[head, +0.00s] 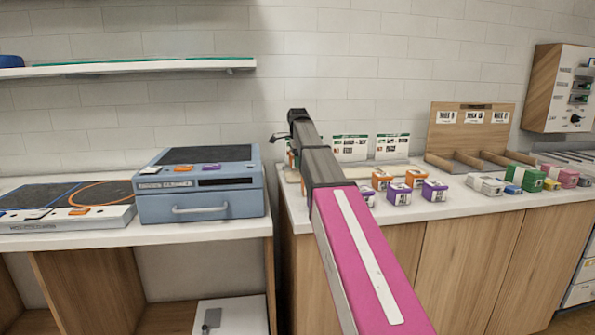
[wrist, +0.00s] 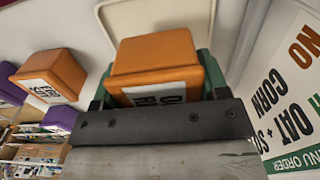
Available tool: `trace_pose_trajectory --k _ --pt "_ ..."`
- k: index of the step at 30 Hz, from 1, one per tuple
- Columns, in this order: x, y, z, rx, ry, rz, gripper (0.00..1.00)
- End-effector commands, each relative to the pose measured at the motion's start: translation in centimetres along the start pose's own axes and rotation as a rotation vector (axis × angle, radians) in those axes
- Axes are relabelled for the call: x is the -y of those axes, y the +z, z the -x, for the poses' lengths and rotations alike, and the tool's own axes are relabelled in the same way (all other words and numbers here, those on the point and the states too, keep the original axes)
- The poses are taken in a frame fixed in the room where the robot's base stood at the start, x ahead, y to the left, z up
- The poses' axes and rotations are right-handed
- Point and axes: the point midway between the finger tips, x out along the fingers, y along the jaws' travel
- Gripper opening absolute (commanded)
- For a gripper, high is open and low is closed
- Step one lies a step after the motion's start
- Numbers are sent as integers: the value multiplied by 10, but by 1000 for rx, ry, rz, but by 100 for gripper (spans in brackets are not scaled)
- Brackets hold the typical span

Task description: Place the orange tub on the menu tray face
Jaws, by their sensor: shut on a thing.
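In the wrist view an orange tub (wrist: 155,52) with a white printed label sits between the green fingers of my gripper (wrist: 157,85), which is shut on it. In the head view my arm hides most of the gripper and the held tub. A pale tray (wrist: 120,14) shows just beyond the tub in the wrist view; the tray (head: 398,172) also shows in the head view, in front of two menu cards (head: 350,147). Whether the tub touches the tray cannot be told.
Other orange tubs (head: 381,180) and purple tubs (head: 434,190) stand right of my arm; one orange tub (wrist: 52,75) is close in the wrist view. A wooden divided rack (head: 470,135) stands behind, with green tub (head: 524,178).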

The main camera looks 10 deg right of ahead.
Motion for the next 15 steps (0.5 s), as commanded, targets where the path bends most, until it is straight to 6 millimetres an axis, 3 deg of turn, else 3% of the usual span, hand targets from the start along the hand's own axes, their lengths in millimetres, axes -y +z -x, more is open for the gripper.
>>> trace_pose_trajectory --k 9,15 --pt "-1 0 -36 0 1 0 39" --pt "0 0 -39 0 -1 0 39"
